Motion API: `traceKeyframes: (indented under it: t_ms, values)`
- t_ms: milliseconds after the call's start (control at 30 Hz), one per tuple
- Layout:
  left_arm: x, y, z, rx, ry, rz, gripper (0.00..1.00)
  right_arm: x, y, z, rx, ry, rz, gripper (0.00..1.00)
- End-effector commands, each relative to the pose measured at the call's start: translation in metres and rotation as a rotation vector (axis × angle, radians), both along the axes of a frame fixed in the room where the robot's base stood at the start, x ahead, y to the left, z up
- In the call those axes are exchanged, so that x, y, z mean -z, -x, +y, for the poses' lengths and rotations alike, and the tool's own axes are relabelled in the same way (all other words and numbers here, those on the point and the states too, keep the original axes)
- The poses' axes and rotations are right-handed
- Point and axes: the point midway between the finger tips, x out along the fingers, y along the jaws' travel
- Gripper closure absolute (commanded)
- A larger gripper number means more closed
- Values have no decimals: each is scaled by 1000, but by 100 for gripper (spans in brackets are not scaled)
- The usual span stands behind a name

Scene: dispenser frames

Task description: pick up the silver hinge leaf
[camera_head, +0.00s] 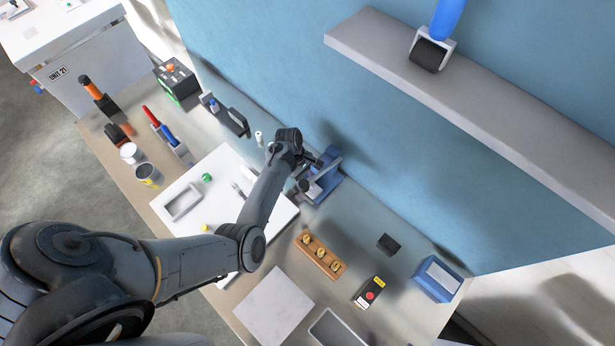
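My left arm reaches in from the lower left across the bench. Its gripper (312,178) is at the far side of the bench, beside a blue device (325,183) by the wall. The fingers are small and dark there, and I cannot tell whether they are open or shut. A small thin silvery piece (238,189) lies on the white board (222,165), left of my forearm. It may be the silver hinge leaf, but it is too small to be sure. My forearm hides part of the board. My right gripper is not in view.
A grey tray (183,203), a green piece (207,177) and a yellow piece (205,227) are on the board. A wooden block with brass pieces (320,255), a red-button box (369,292) and a blue box (437,278) stand to the right. A shelf (480,115) overhangs the back.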

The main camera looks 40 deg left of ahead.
Motion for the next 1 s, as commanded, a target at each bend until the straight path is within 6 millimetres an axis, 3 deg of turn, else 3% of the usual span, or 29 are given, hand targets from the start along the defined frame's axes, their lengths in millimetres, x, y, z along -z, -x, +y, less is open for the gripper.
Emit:
traceKeyframes:
  t_ms: [400,433,600,1000]
  values:
    - [0,4,-1,1,0,1,91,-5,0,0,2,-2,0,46]
    - [0,4,-1,1,0,0,55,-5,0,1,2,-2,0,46]
    - [0,3,-1,2,0,-1,29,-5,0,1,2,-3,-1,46]
    - [-5,3,1,1,-1,-1,28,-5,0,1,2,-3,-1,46]
